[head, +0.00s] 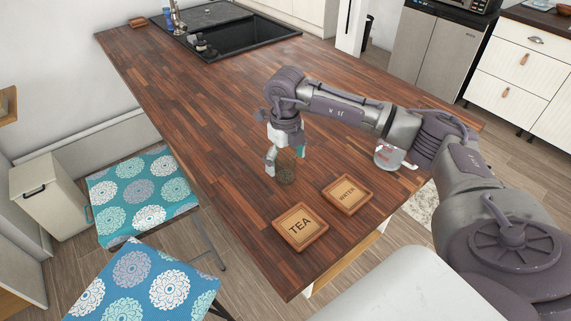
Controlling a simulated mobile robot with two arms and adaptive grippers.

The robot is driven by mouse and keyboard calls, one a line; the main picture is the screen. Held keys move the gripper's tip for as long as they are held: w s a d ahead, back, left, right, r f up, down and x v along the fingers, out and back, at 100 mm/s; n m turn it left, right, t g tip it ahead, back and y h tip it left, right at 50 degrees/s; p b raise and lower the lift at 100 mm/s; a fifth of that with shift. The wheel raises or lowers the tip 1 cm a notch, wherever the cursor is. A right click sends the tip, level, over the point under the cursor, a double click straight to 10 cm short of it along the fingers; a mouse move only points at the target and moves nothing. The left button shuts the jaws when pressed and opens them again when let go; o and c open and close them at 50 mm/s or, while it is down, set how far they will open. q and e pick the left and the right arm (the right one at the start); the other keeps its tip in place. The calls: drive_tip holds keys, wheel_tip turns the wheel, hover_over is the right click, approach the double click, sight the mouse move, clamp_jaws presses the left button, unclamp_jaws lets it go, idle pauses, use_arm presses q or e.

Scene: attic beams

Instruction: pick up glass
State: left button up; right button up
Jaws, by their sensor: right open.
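A small clear glass (286,176) stands on the dark wooden counter (215,110), beyond the two square wooden coasters. My right gripper (284,162) points down at the glass with its fingers apart. The fingertips are close around or just above the glass's top; I cannot tell whether they touch it. The gripper partly hides the glass. My left gripper is not in view.
Coasters marked TEA (300,228) and WATER (347,194) lie near the counter's front edge. A clear container (388,157) stands partly behind my right arm. A black sink (245,36) is at the far end. Patterned stools (140,195) stand left. The counter's middle is clear.

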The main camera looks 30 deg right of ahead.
drive_tip(key=c, duration=1.4)
